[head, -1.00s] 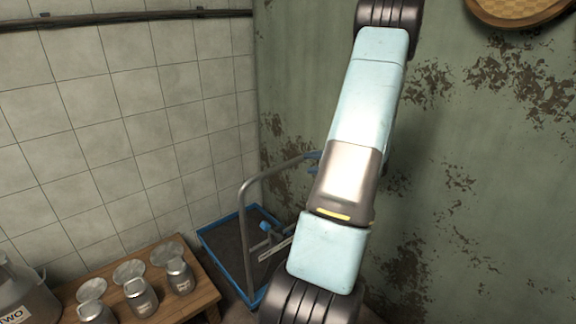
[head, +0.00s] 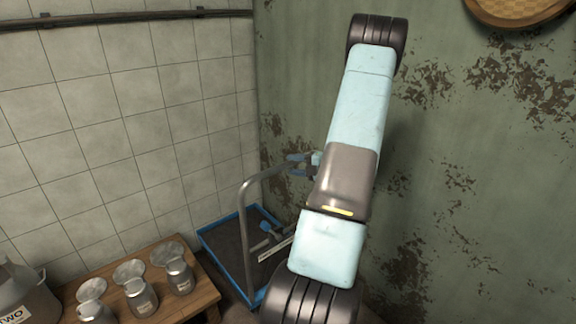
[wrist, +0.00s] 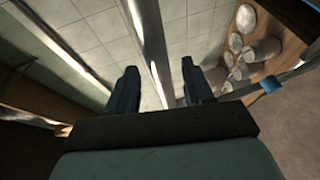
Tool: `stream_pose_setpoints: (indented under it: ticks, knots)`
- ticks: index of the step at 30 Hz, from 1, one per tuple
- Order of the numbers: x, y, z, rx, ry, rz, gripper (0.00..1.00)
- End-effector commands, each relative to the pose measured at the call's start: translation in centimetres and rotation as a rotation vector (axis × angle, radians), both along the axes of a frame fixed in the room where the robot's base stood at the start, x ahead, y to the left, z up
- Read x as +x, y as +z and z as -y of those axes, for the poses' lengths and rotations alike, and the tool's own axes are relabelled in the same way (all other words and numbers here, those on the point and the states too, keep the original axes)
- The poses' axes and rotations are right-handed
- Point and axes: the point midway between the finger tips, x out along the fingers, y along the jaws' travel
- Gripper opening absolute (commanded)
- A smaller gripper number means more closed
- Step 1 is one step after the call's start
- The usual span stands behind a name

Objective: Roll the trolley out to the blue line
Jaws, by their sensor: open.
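The trolley (head: 213,243) has a blue-rimmed dark platform and stands in the corner by the walls. Its grey tubular handle (head: 248,228) rises from it and bends over to the right. My gripper (head: 297,164) is open at the upper right end of the handle's top bar, partly hidden by my arm. In the wrist view, a metal tube (wrist: 148,38) of the handle runs between the two open fingers of my gripper (wrist: 159,80). I cannot tell whether they touch it. The blue line is not in view.
A wooden bench (head: 204,291) with several small metal cans (head: 179,277) and round lids stands left of the trolley. A larger can (head: 28,300) is at the lower left. The tiled wall (head: 110,120) and peeling green wall (head: 480,190) close off the corner.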

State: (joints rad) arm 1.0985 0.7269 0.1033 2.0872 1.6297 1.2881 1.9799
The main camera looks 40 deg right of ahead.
Motion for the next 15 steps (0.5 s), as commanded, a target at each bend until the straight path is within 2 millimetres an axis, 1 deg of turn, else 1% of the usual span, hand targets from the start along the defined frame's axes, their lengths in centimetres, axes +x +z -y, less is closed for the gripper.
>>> stream_pose_setpoints:
  ticks: [3, 6, 10, 15]
  knots:
    - [1.4, -0.2, -0.6, 0.000, 0.002, 0.001, 0.52]
    - [2.2, -0.4, -0.9, -0.001, 0.002, 0.002, 0.52]
    - [2.7, -0.5, -1.2, -0.001, 0.001, 0.000, 0.52]
    - [2.8, -0.5, -1.2, -0.001, 0.000, 0.000, 0.52]
